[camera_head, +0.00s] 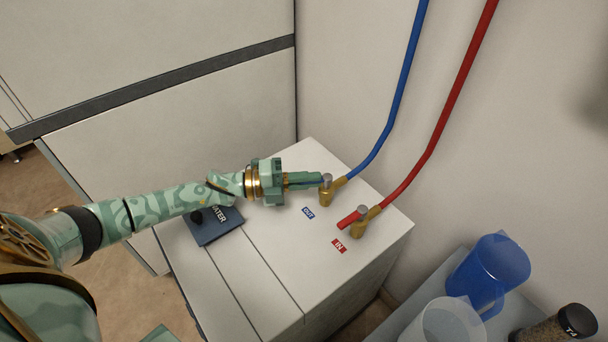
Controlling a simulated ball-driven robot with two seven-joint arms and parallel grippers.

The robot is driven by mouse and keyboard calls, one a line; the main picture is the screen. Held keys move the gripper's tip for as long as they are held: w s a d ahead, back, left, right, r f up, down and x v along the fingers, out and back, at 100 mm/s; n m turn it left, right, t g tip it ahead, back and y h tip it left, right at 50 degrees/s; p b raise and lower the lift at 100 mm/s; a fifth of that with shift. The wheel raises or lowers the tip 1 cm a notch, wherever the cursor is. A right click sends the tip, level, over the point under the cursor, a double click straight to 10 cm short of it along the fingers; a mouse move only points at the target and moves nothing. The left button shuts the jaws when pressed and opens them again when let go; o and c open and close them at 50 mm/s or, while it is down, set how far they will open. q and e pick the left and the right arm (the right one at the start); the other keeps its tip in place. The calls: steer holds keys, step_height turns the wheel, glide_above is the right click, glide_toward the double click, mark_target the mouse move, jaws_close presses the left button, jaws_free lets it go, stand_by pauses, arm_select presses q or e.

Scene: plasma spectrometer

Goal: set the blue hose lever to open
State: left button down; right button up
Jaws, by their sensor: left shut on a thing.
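The blue hose (402,82) comes down the wall to a brass valve (329,194) with a grey cap on top of the white unit. A blue label (308,213) lies in front of this valve. My left gripper (318,181) reaches in from the left and is shut at the valve, on the blue hose lever. The fingers cover nearly all of the lever, so its exact angle is hard to see. My right gripper is not in view.
The red hose (457,88) ends at a second brass valve (361,228) with a red lever (349,219), close to the right. A blue jug (490,270), a clear jug (445,322) and a dark-lidded jar (556,327) stand lower right.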

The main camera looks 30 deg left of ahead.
arm_select(q)
steer(key=n+t+y+p, duration=0.2)
steer(key=p, duration=0.1)
steer(key=r+n+t+y+p, duration=0.1)
steer(key=shift+s+d, duration=0.4)
steer(key=y, duration=0.1)
steer(key=n+t+y+p, duration=0.1)
steer(key=n+y+p, duration=0.1)
steer(key=shift+s+d+f+t, duration=0.15)
steer(key=shift+d+f+t, duration=0.15)
steer(key=shift+t, duration=0.1)
steer(key=shift+s+d+f+n+t+y+p, duration=0.1)
steer(key=shift+n+t+y+p, duration=0.15)
steer(key=shift+y, duration=0.25)
steer(key=shift+d+n+t+y+p, duration=0.1)
steer(key=shift+n+y+p, duration=0.05)
steer(key=shift+n+y, duration=0.3)
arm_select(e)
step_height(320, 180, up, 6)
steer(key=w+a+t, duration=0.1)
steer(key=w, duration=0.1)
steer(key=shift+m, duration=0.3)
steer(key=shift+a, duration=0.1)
arm_select(q)
steer(key=c, duration=1.5)
jaws_free()
